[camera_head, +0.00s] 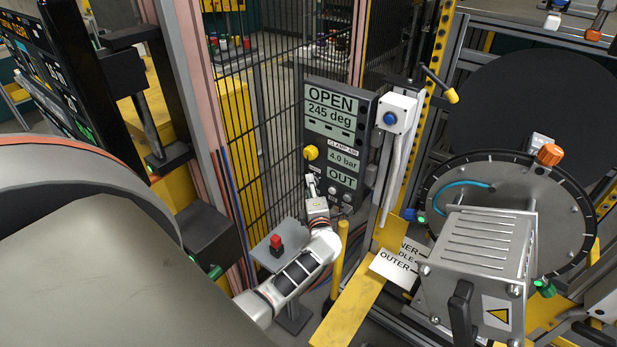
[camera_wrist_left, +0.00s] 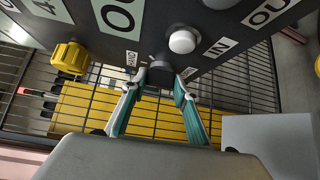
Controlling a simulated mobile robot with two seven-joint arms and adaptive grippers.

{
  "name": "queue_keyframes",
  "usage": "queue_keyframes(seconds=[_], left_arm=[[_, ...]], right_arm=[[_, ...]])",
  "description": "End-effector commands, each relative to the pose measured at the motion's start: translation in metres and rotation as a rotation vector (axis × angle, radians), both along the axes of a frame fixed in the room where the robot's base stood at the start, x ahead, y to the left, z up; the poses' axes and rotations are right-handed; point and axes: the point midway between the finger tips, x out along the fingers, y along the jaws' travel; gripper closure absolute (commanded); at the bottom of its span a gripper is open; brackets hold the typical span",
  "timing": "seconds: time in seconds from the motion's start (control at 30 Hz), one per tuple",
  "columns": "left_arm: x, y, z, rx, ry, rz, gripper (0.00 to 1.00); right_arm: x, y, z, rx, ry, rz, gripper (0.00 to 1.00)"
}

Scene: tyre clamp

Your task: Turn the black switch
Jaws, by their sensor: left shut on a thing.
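A dark control panel (camera_head: 368,115) stands upright by the mesh fence. It reads OPEN, 245 deg, 4.0 bar and OUT. My left gripper (camera_head: 311,183) reaches its lower left part. In the left wrist view, my left gripper (camera_wrist_left: 158,84) has its two teal-lined fingers on either side of the black switch (camera_wrist_left: 160,70), shut on it. In the head view the gripper mostly hides the switch. My right gripper is not in view.
A yellow knob (camera_head: 310,152) sits above the gripper on the panel. A round white button (camera_wrist_left: 182,40) is close to the fingers. A red button (camera_head: 276,241) stands on a grey plate below. The clamp machine (camera_head: 478,250) fills the right side.

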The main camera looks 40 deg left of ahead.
Motion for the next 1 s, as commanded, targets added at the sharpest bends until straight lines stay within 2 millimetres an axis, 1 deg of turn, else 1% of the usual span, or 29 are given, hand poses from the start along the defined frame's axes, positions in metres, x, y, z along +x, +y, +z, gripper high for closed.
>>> queue_keyframes(seconds=[0.03, 0.1, 0.17, 0.23, 0.3, 0.43, 0.7, 1.0], left_arm=[[-0.002, -0.001, 0.005, -0.049, 0.001, 0.002, 0.92], [-0.002, -0.001, 0.005, -0.115, -0.004, 0.002, 0.92], [-0.002, -0.001, 0.004, -0.17, -0.008, 0.002, 0.92], [-0.001, -0.001, 0.004, -0.231, -0.014, 0.001, 0.92], [-0.001, 0.0, 0.004, -0.287, -0.017, 0.0, 0.92], [-0.001, 0.001, 0.004, -0.388, -0.024, 0.0, 0.92], [-0.001, 0.003, 0.005, -0.558, -0.033, 0.0, 0.92], [-0.001, 0.003, 0.006, -0.666, -0.038, 0.0, 0.92]], right_arm=[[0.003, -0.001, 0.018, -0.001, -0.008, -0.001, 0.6], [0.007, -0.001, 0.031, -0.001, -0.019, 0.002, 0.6], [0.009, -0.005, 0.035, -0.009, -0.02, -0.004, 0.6], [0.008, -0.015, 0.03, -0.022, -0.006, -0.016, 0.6], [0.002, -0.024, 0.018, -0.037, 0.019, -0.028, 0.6], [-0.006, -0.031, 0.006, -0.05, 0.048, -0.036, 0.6], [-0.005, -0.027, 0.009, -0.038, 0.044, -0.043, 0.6], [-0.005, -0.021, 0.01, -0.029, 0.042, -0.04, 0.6]])
